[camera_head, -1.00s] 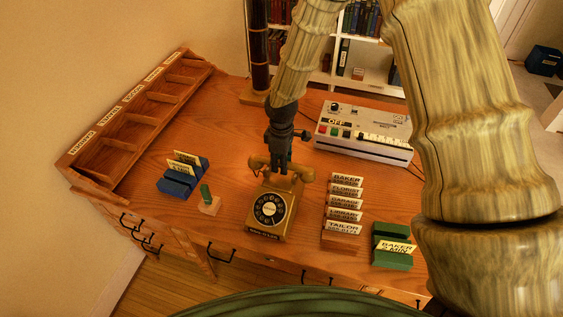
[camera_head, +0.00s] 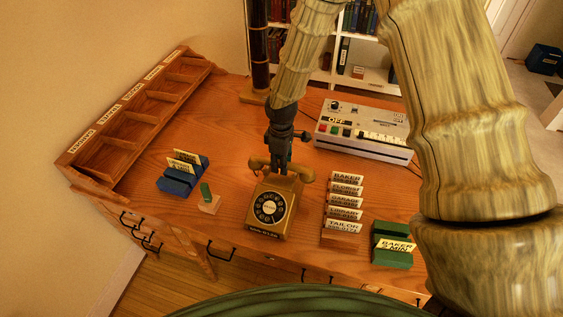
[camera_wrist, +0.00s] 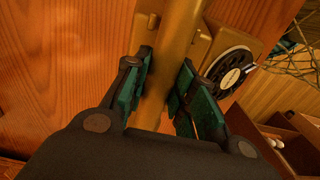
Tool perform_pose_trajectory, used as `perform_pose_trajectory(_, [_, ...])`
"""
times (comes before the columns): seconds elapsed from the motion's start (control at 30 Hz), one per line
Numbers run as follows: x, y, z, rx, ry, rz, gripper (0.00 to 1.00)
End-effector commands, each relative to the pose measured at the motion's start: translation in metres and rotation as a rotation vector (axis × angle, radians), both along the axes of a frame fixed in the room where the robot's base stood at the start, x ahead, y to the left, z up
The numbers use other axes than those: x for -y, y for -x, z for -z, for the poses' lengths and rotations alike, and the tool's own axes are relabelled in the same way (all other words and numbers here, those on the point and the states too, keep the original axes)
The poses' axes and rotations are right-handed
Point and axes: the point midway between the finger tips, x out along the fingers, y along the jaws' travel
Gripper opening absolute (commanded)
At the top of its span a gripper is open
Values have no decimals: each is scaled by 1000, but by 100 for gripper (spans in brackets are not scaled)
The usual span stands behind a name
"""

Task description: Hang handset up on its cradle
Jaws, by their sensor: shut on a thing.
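A brass-coloured rotary telephone (camera_head: 262,226) with a black dial stands near the front middle of the desk. Its handset (camera_head: 257,163) lies across the top rear of the phone, at or just over the cradle; contact with the cradle cannot be told. My gripper (camera_head: 278,169) points down at the handset's middle. In the wrist view the gripper's green-padded fingers (camera_wrist: 160,92) are shut on the handset's handle (camera_wrist: 176,50), one finger on each side. The phone's dial (camera_wrist: 232,70) shows beside the handle there. The cradle is mostly hidden by the handset and fingers.
A card rack (camera_head: 343,205) stands right of the phone, with a green card holder (camera_head: 392,258) beyond it. A small stand with a green peg (camera_head: 207,198) and a blue card holder (camera_head: 176,183) are at left. A white switch box (camera_head: 362,132) is behind right.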

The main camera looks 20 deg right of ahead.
Motion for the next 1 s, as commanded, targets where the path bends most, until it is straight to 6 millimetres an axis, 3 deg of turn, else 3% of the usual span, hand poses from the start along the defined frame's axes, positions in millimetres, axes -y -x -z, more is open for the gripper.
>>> perform_pose_trajectory(1.0, [0,-1,18,1,-1,0,0])
